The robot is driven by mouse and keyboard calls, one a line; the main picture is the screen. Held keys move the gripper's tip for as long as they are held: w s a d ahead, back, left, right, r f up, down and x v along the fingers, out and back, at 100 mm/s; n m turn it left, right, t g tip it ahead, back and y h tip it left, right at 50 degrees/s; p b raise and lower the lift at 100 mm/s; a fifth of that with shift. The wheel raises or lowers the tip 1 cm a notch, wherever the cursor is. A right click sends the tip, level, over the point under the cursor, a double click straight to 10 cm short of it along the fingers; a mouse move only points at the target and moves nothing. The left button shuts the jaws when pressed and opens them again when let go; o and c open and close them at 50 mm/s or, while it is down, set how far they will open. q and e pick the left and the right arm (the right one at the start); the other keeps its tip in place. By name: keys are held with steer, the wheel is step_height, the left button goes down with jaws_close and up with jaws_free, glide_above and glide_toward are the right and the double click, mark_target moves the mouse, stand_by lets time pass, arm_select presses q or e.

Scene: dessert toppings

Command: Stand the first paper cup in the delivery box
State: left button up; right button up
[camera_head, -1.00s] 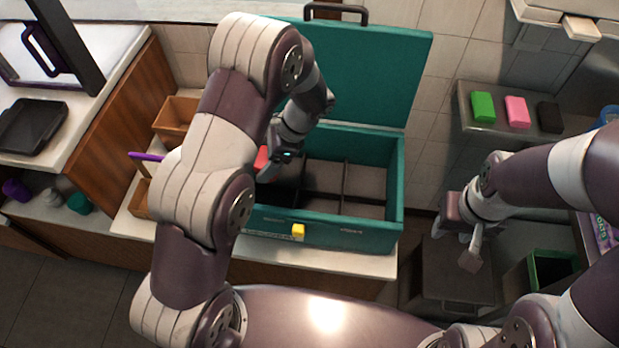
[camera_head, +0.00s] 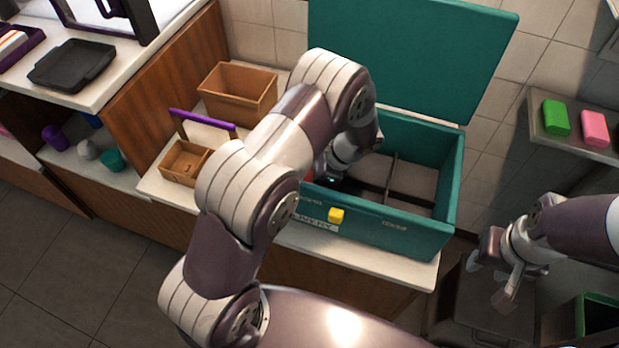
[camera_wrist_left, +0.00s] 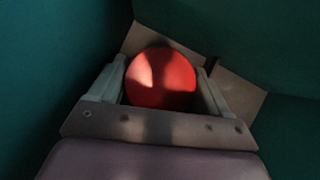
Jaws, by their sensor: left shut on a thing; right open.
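The teal delivery box (camera_head: 405,235) stands on the counter with its lid (camera_head: 425,55) raised and dark dividers inside. My left gripper (camera_head: 330,180) reaches down into its left part and is mostly hidden by my arm and the box's front wall. In the left wrist view, the round red paper cup (camera_wrist_left: 162,80) sits between the two fingers of the left gripper (camera_wrist_left: 160,85), which is shut on it. Teal walls rise on both sides. Whether the cup touches the box floor I cannot tell. My right gripper (camera_head: 490,280) is open and empty, right of the box.
A brown bin (camera_head: 238,95), a small wooden box (camera_head: 185,162) and a purple-handled item (camera_head: 202,122) stand left of the box. Green (camera_head: 556,117) and pink (camera_head: 594,128) blocks lie on a right shelf. A black tray (camera_head: 72,64) lies far left.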

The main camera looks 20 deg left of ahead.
arm_select(q)
steer(key=o, duration=0.9)
steer(key=shift+s, duration=0.1)
